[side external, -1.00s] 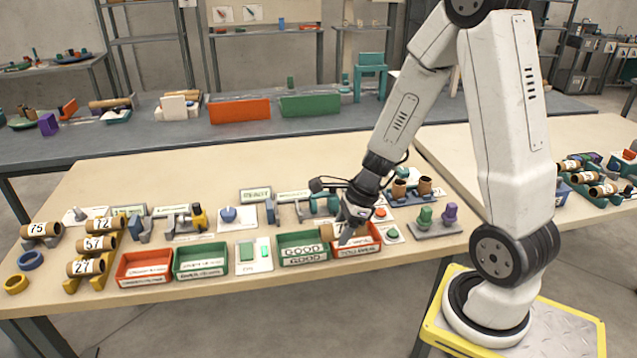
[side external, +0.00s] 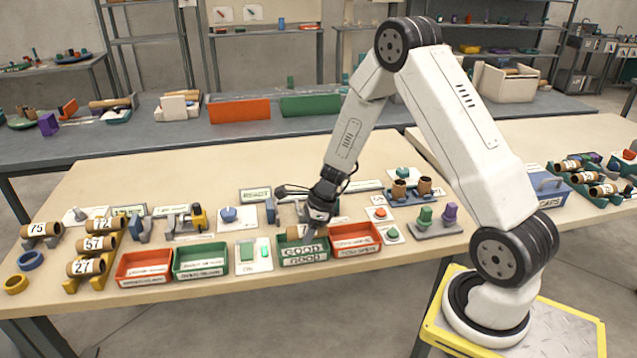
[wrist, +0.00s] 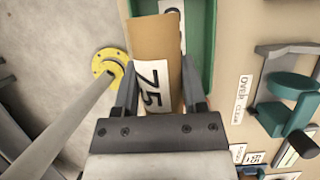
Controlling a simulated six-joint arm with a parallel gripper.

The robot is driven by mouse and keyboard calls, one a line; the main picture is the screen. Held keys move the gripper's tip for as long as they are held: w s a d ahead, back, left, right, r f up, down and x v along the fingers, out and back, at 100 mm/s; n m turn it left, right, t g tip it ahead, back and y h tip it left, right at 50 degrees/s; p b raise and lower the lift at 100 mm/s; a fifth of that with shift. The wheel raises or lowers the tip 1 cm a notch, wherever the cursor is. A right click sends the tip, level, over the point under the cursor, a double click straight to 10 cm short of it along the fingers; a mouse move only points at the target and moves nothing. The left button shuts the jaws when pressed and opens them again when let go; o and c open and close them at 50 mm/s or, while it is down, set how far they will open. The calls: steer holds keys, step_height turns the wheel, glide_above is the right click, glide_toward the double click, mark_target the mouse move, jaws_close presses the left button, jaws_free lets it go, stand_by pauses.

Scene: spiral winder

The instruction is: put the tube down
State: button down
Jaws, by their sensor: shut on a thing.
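A brown cardboard tube (wrist: 153,60) with a white label reading 75 lies between my gripper's two fingers (wrist: 154,95) in the wrist view. My gripper (side external: 309,230) is shut on it. In the side view the tube (side external: 293,233) shows only in part, at the green tray marked GOOD (side external: 303,260); my gripper hides the rest. The green tray's wall (wrist: 207,45) also shows beside and beyond the tube in the wrist view. I cannot tell whether the tube touches the tray floor.
A red tray (side external: 356,252) stands directly right of the green one. Numbered tubes (side external: 85,267) sit on yellow stands at far left. Fixtures (side external: 185,220) line the back.

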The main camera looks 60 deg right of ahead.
mark_target(298, 252)
steer(key=shift+w+d+f, duration=0.15)
steer(key=shift+w+f, duration=0.55)
steer(key=shift+f, duration=0.15)
steer(key=shift+w+f, duration=0.3)
steer(key=shift+f, duration=1.55)
steer(key=shift+s+f, duration=0.15)
steer(key=shift+f, duration=0.5)
steer(key=shift+c, duration=2.1)
jaws_free()
steer(key=shift+r, duration=0.5)
steer(key=v, duration=1.2)
steer(key=shift+r, duration=0.2)
